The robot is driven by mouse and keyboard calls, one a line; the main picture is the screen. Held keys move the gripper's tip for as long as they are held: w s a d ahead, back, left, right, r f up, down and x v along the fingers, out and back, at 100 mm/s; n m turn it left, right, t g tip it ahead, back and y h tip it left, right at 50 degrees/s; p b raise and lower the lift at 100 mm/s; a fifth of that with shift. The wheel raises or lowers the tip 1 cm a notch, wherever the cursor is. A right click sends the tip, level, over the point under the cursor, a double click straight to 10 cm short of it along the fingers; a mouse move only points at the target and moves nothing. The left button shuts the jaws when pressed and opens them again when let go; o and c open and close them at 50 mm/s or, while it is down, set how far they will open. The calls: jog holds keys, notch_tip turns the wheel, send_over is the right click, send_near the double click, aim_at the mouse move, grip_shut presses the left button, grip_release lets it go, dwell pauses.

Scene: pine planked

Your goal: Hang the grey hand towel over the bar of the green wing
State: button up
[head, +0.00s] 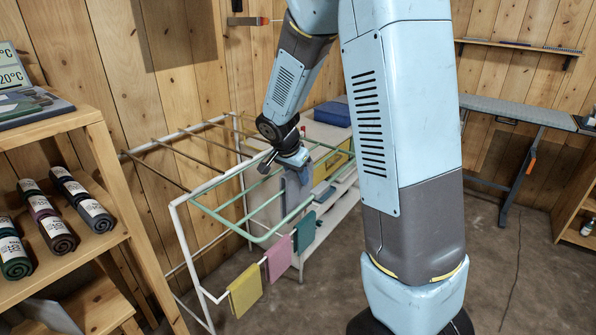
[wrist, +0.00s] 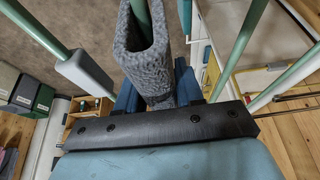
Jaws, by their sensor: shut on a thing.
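The grey hand towel (head: 292,192) hangs below my gripper (head: 297,172) among the bars of the green wing (head: 246,237) of the drying rack. In the wrist view the fuzzy towel (wrist: 144,58) is folded in a loop around or close against a green bar (wrist: 140,12). My gripper (wrist: 160,92) is shut on its near part, between blue fingers. I cannot tell whether the bar bears the towel. The finger pads are partly hidden by the towel.
Yellow (head: 244,290), pink (head: 279,258) and green (head: 305,231) cloths hang on the rack's white front rail. Brown bars (head: 168,150) lie on the wall side. A cabinet with a blue box (head: 332,114) stands behind. A wooden shelf with rolled towels (head: 55,232) is at left.

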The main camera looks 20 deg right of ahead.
jog(key=shift+f, duration=1.55)
jog(key=o, duration=1.4)
jog(key=shift+r, duration=4.45)
jog(key=shift+s+r, duration=0.1)
